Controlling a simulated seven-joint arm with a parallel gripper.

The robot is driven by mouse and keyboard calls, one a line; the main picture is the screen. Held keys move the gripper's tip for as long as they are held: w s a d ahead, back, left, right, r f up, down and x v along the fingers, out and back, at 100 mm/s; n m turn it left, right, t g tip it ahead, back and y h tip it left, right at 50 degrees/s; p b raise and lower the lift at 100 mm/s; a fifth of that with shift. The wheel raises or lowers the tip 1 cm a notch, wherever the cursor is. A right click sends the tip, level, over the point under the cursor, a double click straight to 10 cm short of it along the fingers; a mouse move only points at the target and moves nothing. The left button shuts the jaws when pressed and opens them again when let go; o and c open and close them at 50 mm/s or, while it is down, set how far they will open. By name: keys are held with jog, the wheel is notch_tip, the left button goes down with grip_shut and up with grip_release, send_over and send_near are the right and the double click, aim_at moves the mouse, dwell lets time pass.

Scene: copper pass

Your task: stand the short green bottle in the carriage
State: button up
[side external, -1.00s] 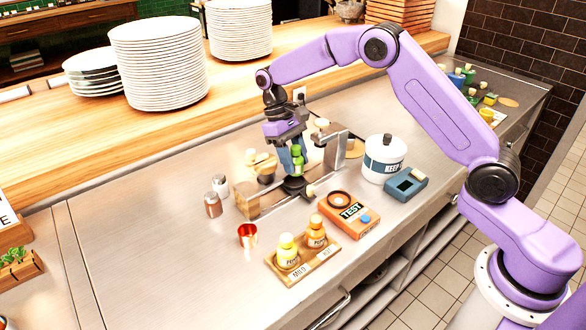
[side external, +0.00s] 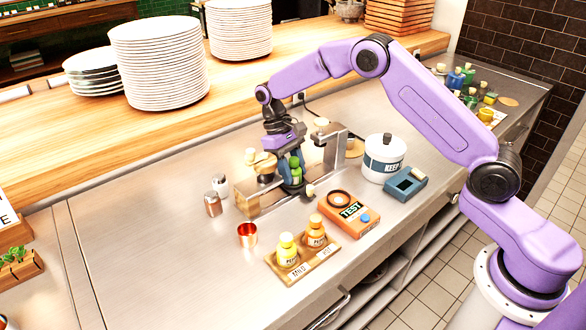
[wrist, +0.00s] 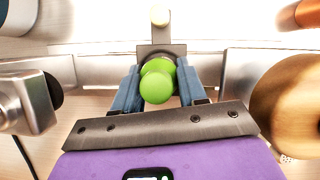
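The short green bottle (side external: 296,170) is upright between the fingers of my gripper (side external: 290,177). In the wrist view its light green cap (wrist: 156,86) is seen from above, with a blue finger close on each side of the body. My gripper (wrist: 158,74) looks shut on it. The carriage (wrist: 160,48) is a dark block with a cream knob (side external: 309,190), on the metal rail. The bottle is at the carriage, with its base low in it. The fingers hide the base, so I cannot tell whether it touches the bottom.
Metal end blocks (side external: 341,148) and cream knobs stand around the rail. A white canister (side external: 384,158) stands right.

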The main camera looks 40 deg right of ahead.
jog(key=shift+o, duration=1.4)
jog(key=shift+s+d+f, duration=0.1)
jog(key=shift+f, duration=0.35)
jog(key=shift+r, duration=0.5)
jog(key=d+v, duration=0.1)
jog(key=v, duration=1)
jog(key=s+a+r+n+t, duration=0.1)
jog(key=s+a+r+n, duration=0.2)
jog(key=s+a+r, duration=0.4)
jog(key=s+d+f+n+t, duration=0.1)
jog(key=s+d+f+n, duration=0.1)
jog(key=s, duration=0.8)
jog(key=s+d+f+n+t, duration=0.1)
jog(key=s+d, duration=0.4)
jog(key=s, duration=0.6)
jog(key=s+d+f+n+t+y, duration=0.1)
jog(key=s+d+f+n, duration=0.1)
jog(key=s, duration=0.9)
jog(key=shift+s+d+f+n+t, duration=0.2)
jog(key=shift+d+n, duration=0.25)
jog(key=shift+n, duration=0.25)
jog(key=shift+s+d+f+n+t, duration=0.1)
jog(key=shift+d+f+n, duration=0.1)
jog(key=shift+d+n, duration=0.4)
jog(key=shift+a, duration=0.15)
